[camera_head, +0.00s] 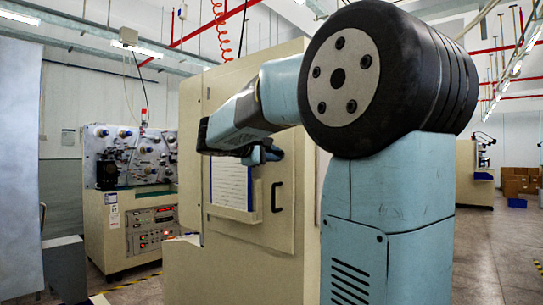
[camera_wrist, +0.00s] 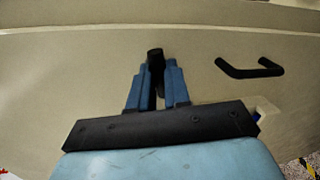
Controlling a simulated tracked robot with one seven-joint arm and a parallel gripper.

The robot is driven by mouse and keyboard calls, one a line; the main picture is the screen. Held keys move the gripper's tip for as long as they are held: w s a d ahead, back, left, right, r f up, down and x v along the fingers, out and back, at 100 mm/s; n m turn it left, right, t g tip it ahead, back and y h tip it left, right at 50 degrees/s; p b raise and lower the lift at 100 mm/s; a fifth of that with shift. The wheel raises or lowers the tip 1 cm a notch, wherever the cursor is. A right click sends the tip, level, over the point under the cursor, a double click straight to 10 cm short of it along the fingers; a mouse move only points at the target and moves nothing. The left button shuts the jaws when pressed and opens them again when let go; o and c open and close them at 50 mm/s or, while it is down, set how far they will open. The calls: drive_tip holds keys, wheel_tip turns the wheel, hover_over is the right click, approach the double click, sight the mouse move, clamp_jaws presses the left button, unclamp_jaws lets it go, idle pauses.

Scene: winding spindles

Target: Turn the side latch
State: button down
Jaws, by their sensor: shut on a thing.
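The side latch (camera_wrist: 155,54) is a small black piece on the cream cabinet panel. In the wrist view its top end shows between my fingertips, and the rest is hidden by the fingers. My gripper (camera_wrist: 155,72) has blue fingers closed on the latch. In the head view my gripper (camera_head: 263,155) is at the upper part of the cabinet door (camera_head: 260,232), and the latch cannot be made out clearly there. The black door handle (camera_head: 277,196) is below my gripper in the head view; in the wrist view the handle (camera_wrist: 248,71) is to the right.
A paper sheet in a holder (camera_head: 233,213) is fixed on the door, left of the handle. A winding machine (camera_head: 128,200) with spindles stands at the left behind the cabinet. Cardboard boxes (camera_head: 520,182) are far right. Open floor shows at the right.

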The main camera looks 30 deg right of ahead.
drive_tip(key=shift+s+f+m+t, duration=0.15)
drive_tip(key=shift+m+t, duration=0.15)
drive_tip(key=shift+m, duration=0.7)
drive_tip(key=shift+f+y, duration=0.1)
drive_tip(key=shift+y, duration=0.2)
drive_tip(key=c, duration=1.1)
unclamp_jaws()
drive_tip(key=shift+a+r, duration=0.1)
drive_tip(key=shift+r, duration=0.1)
drive_tip(key=v, duration=1.3)
drive_tip(key=shift+a+f, duration=0.15)
drive_tip(key=shift+a, duration=0.1)
drive_tip(key=shift+s+f, duration=0.1)
drive_tip(key=shift+s, duration=0.05)
